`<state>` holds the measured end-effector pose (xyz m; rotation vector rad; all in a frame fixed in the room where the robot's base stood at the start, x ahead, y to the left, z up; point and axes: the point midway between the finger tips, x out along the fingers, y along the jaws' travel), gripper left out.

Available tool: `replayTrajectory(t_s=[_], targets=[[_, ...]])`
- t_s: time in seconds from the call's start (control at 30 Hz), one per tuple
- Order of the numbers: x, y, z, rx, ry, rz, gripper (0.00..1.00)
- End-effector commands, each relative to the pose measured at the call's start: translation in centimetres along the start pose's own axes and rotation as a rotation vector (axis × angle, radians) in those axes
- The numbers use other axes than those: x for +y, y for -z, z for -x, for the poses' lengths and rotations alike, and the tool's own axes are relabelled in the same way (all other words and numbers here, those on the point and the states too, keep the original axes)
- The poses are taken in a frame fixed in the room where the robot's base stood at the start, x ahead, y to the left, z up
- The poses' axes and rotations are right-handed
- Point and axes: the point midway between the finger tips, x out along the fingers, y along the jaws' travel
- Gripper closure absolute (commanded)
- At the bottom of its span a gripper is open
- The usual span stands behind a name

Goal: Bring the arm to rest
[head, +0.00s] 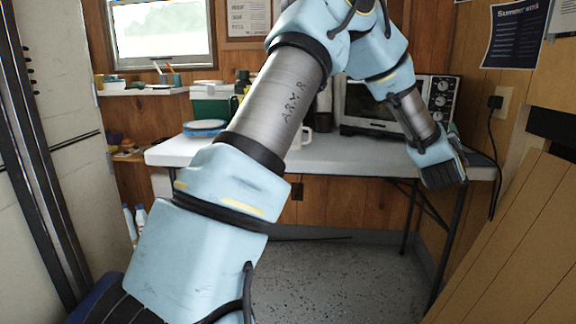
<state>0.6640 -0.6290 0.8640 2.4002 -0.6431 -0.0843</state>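My arm, light blue with grey metal tubes, rises from the lower left of the head view, bends at the top and comes down on the right. My gripper (444,174) is at its end, in front of the right part of the white table (365,158). It looks dark and is seen from the back and side. Its fingers cannot be made out, so I cannot tell whether it is open or shut. No held object shows.
A toaster oven (441,97) stands on the table behind the wrist. A white mug (306,135), a green box (211,105) and blue plates (204,127) are also there. Wooden panels (520,250) lean at the right. The speckled floor (330,280) before the table is clear.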

Motion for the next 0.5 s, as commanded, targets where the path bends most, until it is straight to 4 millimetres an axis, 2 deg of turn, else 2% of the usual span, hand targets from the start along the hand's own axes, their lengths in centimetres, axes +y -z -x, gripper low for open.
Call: replayTrajectory(t_s=[0.17, 0.27, 0.37, 0.4, 0.47, 0.5], targets=[[-4.2, 0.8, 0.8, -0.148, 0.041, -0.105, 0.34], [-8.1, 1.5, 2.3, -0.268, 0.092, -0.181, 0.34], [-13.5, 2.6, 5.5, -0.428, 0.179, -0.266, 0.34], [-15.9, 3.1, 7.3, -0.498, 0.222, -0.296, 0.34], [-19.1, 3.8, 10.2, -0.599, 0.288, -0.329, 0.34], [-21.1, 4.3, 12.3, -0.662, 0.332, -0.345, 0.34]])
